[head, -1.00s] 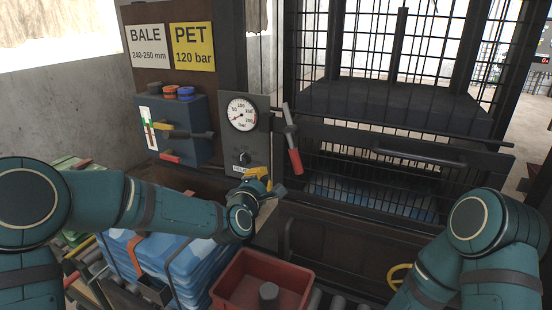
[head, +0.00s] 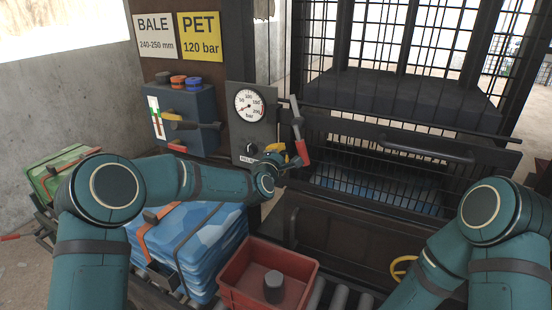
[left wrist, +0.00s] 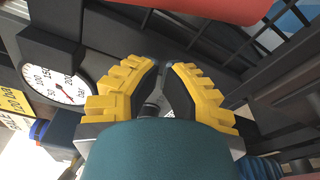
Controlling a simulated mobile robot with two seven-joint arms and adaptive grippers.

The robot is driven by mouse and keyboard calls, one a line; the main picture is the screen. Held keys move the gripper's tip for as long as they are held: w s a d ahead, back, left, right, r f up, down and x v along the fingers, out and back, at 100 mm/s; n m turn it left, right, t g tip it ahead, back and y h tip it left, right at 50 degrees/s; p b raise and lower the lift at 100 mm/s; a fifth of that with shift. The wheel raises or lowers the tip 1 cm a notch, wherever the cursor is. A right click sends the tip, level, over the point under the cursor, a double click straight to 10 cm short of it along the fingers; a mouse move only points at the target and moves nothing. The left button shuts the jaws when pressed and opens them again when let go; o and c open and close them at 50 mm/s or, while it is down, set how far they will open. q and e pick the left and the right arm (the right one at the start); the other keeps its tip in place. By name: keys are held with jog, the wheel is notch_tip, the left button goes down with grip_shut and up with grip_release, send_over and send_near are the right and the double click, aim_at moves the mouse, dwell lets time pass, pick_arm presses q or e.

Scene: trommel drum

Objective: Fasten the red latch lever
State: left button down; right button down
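The red latch lever (head: 302,153) hangs at the left edge of the press door, its red grip pointing down and its grey upper part tilted slightly left. In the left wrist view a blurred red surface, likely the lever's grip (left wrist: 212,9), crosses the top edge, beyond the fingertips. My left gripper (head: 285,153) is just left of the red grip, below the gauge. Its yellow-backed fingers (left wrist: 167,66) show a gap between the tips, with nothing seen held. Contact with the lever cannot be made out.
The pressure gauge panel (head: 238,128) and blue control box (head: 187,126) stand left of the lever. The barred door (head: 400,150) with a dark handle is at right.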

aim_at(306, 157)
pick_arm(q)
jog(key=shift+s+d+r+p, duration=0.3)
jog(key=shift+s+d, duration=0.25)
jog(key=shift+d, duration=0.25)
jog(key=shift+s+d+r+p, duration=0.15)
jog(key=shift+s+d+r, duration=0.15)
jog(key=shift+s+d, duration=0.35)
jog(key=shift+w+d, duration=0.1)
jog(key=shift+w, duration=0.05)
pick_arm(e)
jog(key=shift+r, duration=0.55)
